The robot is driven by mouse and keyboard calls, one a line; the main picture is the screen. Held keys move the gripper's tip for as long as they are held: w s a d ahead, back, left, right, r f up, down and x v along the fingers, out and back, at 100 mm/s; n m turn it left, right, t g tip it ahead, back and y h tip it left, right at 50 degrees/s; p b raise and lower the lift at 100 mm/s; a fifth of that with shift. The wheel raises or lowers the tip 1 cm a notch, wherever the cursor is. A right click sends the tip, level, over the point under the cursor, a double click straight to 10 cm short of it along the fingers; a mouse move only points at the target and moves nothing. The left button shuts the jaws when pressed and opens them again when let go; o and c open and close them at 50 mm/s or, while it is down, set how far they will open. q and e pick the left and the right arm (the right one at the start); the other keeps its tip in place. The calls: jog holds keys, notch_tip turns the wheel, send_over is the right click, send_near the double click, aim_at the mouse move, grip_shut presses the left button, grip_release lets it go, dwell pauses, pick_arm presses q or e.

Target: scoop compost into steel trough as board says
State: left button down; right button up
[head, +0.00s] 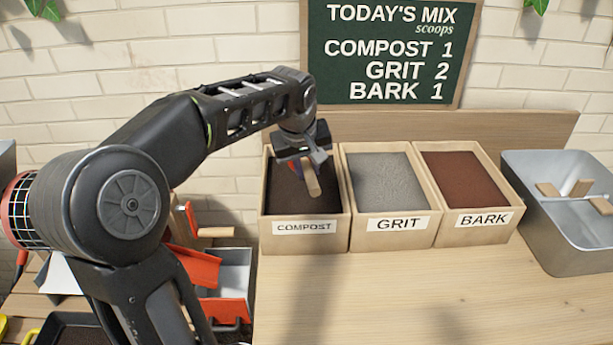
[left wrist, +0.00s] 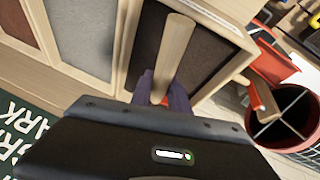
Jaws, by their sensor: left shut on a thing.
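My left gripper (head: 306,165) is shut on a light wooden handle (head: 312,183), held over the compost bin (head: 305,242). The handle also shows in the left wrist view (left wrist: 174,52), between my dark fingers. Dark compost (head: 285,195) fills the bin. The steel trough (head: 565,258) stands at the far right, with wooden pieces and a thin rod across its inside. The board (head: 385,25) reads compost 1, grit 2, bark 1. My right gripper is not in view.
The grit bin (head: 390,240) and bark bin (head: 472,228) stand between the compost bin and the trough. Red and grey containers (head: 235,275) and a wooden-handled tool (head: 205,232) lie left of the bins. The table front (head: 420,300) is clear.

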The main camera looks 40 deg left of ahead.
aim_at(310, 164)
pick_arm(q)
jog(key=shift+s+d+r+t+y+b, duration=0.1)
jog(key=shift+s+d+r+t+y, duration=0.05)
jog(key=shift+r, duration=0.45)
jog(key=shift+s+d+r+t+y+b, duration=0.1)
jog(key=shift+s+d+r, duration=0.1)
jog(key=shift+r, duration=0.35)
jog(key=shift+s+d+r+t+y+b, duration=0.1)
jog(key=shift+d+r+t+y, duration=0.05)
jog(key=shift+r, duration=0.45)
